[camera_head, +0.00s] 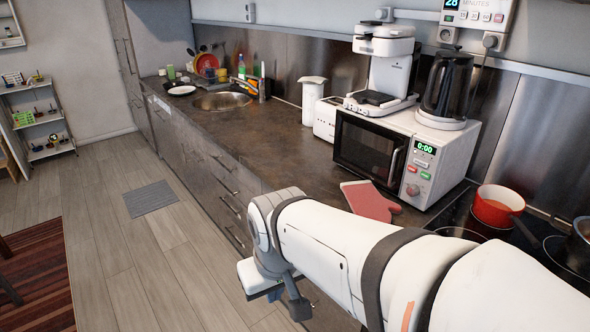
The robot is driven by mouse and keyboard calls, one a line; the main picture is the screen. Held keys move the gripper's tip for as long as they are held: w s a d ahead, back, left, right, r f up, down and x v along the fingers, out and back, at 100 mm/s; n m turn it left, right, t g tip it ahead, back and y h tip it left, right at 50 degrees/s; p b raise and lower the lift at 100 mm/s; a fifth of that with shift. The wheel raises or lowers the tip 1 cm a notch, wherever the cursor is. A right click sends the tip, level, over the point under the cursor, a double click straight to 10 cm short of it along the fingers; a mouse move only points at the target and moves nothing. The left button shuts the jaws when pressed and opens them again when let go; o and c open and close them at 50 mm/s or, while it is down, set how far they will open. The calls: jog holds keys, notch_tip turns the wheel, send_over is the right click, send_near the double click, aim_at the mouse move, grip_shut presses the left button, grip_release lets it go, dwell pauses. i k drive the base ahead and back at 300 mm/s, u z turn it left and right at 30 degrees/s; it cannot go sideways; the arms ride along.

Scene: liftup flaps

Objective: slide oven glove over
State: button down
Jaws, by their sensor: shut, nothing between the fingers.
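A red oven glove (369,201) with a pale cuff edge lies flat on the dark countertop, in front of the microwave. My white arm crosses the lower right of the view, and its near links hide some of the counter in front of the glove. My gripper (287,305) hangs down at the bottom middle, in front of the counter's edge and lower left of the glove. It is shut, with nothing seen in it, and apart from the glove.
A white microwave (407,189) stands behind the glove, with a coffee machine (383,70) and a kettle (446,88) on top. A red pot (497,207) sits on the stove at right. The countertop (267,143) left of the glove is clear toward the sink (221,101).

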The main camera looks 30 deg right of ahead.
aim_at(364, 200)
jog(key=u, duration=1.3)
jog(key=i, duration=1.4)
jog(key=z, duration=3.9)
jog(key=i, duration=1)
